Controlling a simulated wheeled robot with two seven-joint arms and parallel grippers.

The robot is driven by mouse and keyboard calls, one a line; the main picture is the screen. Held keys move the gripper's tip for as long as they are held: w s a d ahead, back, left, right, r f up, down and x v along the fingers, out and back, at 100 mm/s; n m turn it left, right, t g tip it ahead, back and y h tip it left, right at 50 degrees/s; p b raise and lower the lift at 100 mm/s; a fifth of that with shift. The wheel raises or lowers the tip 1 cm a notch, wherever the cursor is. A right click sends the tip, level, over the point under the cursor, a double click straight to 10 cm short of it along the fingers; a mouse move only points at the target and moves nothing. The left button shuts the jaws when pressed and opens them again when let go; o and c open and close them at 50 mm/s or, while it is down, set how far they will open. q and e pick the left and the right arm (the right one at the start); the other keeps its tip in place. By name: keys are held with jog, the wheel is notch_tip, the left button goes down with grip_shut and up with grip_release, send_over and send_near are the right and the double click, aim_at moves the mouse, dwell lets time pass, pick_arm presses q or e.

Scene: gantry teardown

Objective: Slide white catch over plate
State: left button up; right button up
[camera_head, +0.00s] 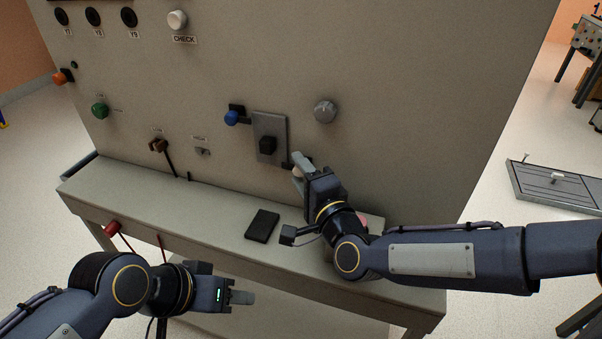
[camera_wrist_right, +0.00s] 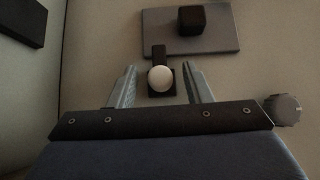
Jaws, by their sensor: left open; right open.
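The white catch (camera_wrist_right: 160,79) shows in the right wrist view as a round white knob on a black base, with a short black bar toward the plate. The grey plate (camera_wrist_right: 221,37) is beside it and carries a black block (camera_wrist_right: 191,19). In the head view the plate (camera_head: 270,124) is on the panel; the catch's knob is largely hidden by my right gripper. My right gripper (camera_wrist_right: 159,70) is open, one finger on each side of the knob, with gaps visible. I cannot tell if the bar overlaps the plate. My left gripper (camera_head: 243,297) is open and empty, low before the bench.
A blue knob (camera_head: 231,118) on a black base sits at the plate's left. A grey dial (camera_head: 325,111) is to its right. A dark flat block (camera_head: 262,226) lies on the bench ledge (camera_head: 215,215). A brown-handled lever (camera_head: 158,146) is further left.

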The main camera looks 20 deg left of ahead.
jog(key=v, duration=0.7)
jog(key=shift+s+d+b, duration=0.25)
jog(key=shift+s+b, duration=0.05)
